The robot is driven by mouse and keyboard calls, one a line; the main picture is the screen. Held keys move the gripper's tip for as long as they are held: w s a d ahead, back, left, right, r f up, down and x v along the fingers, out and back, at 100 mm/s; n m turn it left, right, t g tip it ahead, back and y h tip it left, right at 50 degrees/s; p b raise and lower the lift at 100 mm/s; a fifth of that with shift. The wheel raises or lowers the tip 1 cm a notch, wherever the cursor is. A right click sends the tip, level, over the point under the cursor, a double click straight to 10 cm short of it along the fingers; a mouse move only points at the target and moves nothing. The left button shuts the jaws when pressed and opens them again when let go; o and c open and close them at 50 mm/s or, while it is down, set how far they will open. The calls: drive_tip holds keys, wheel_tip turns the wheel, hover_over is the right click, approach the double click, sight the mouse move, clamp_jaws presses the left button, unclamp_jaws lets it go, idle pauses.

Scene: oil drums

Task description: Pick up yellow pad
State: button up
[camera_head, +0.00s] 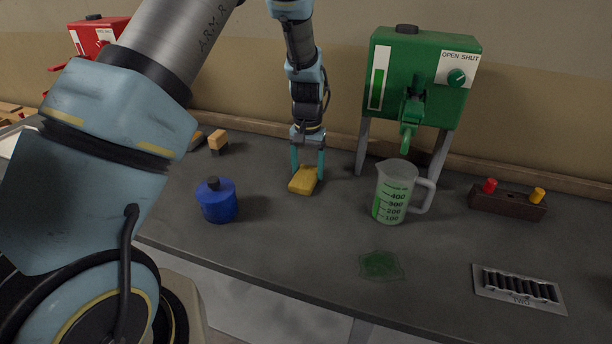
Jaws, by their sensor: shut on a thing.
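The yellow pad (302,181) is a small flat block near the middle of the dark grey table. My gripper (307,169) points down from above, with its two teal fingers at the pad's far part. The gripper is shut on the pad. I cannot tell whether the pad still touches the table or is slightly above it.
A blue canister (217,200) stands left of the pad, a measuring jug (393,192) right, below a green dispenser (420,75). A green spill (381,265) lies in front. A block with red and yellow knobs (507,202) and a battery-like tray (518,290) are at right.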

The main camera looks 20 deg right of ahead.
sight(308, 172)
wheel_tip(308, 172, up, 10)
drive_tip(key=b, duration=0.3)
